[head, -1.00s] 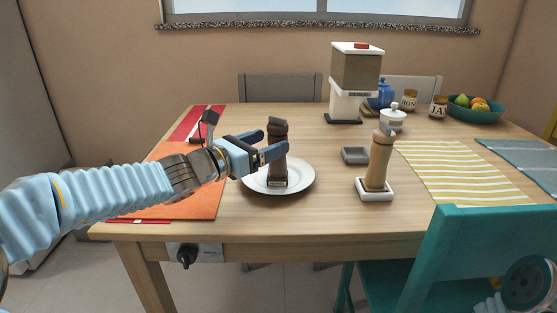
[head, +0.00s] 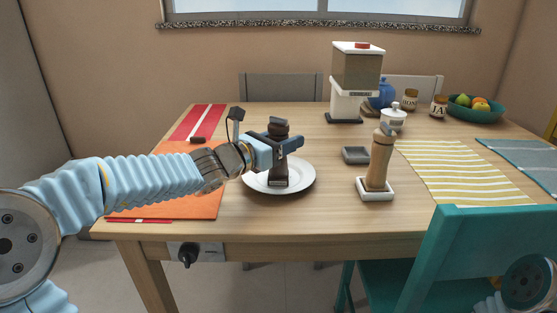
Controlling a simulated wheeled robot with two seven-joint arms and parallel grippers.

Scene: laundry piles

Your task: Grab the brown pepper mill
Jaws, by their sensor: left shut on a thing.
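The dark brown pepper mill (head: 279,174) stands upright on a white plate (head: 304,182) near the table's front left. My left gripper (head: 286,147) reaches in from the left and is shut on the mill's upper part, below its knob. Part of the mill is hidden behind the fingers. A lighter tan mill (head: 377,163) stands upright on a small white square dish (head: 375,194) to the right, apart from the gripper. In the lower right corner only a part of my right arm shows; its gripper is out of view.
A small grey square dish (head: 356,155) lies behind the tan mill. A dispenser (head: 355,80), a white lidded pot (head: 393,119), jars and a fruit bowl (head: 477,112) stand farther back. A teal chair (head: 480,245) stands at the front right. The table centre behind the plate is clear.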

